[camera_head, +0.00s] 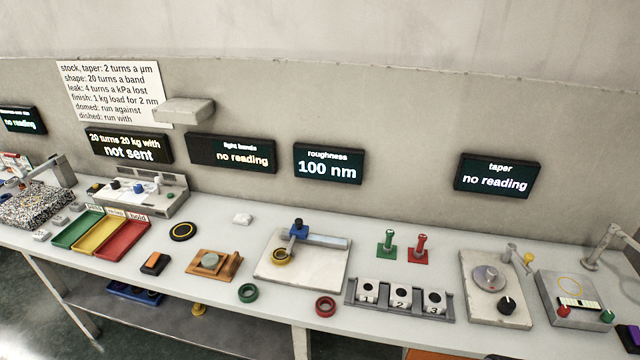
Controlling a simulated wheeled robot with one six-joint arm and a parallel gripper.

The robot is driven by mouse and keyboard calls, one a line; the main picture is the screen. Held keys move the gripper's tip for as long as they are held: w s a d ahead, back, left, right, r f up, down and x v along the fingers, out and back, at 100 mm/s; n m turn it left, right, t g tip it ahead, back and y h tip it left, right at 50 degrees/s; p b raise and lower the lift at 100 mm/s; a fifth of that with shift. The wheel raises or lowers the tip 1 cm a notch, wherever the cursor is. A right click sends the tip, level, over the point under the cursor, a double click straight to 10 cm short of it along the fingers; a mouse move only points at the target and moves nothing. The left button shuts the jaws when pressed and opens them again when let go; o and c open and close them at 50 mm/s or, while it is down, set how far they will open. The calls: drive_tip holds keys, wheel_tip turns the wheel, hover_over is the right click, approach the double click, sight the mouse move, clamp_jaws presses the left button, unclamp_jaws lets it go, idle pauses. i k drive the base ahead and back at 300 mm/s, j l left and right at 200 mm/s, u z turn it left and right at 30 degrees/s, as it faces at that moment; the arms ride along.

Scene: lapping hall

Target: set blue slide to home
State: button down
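A blue slide (297,232) sits at the left end of a pale blue-grey bar on a white plate (330,268) at the middle of the bench. The bar (325,242) runs from it to the right. A yellow ring (281,257) lies on the plate just below the slide. A smaller blue knob (115,184) shows on the grey device (165,200) at the left. No mark reading home is legible. My gripper is not in view.
A green ring (247,292) and a red ring (325,306) lie in front of the plate. Green (387,246) and red (420,248) stands are to its right, behind a numbered block tray (445,310). Wall displays include roughness (328,164), showing 100 nm.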

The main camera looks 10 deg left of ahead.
sight(299, 231)
drive_tip(key=i+j+z, duration=0.1)
drive_tip(key=i+j, duration=0.35)
drive_tip(key=i+j+z, duration=0.15)
drive_tip(key=i+j, duration=0.25)
drive_tip(key=j, duration=0.15)
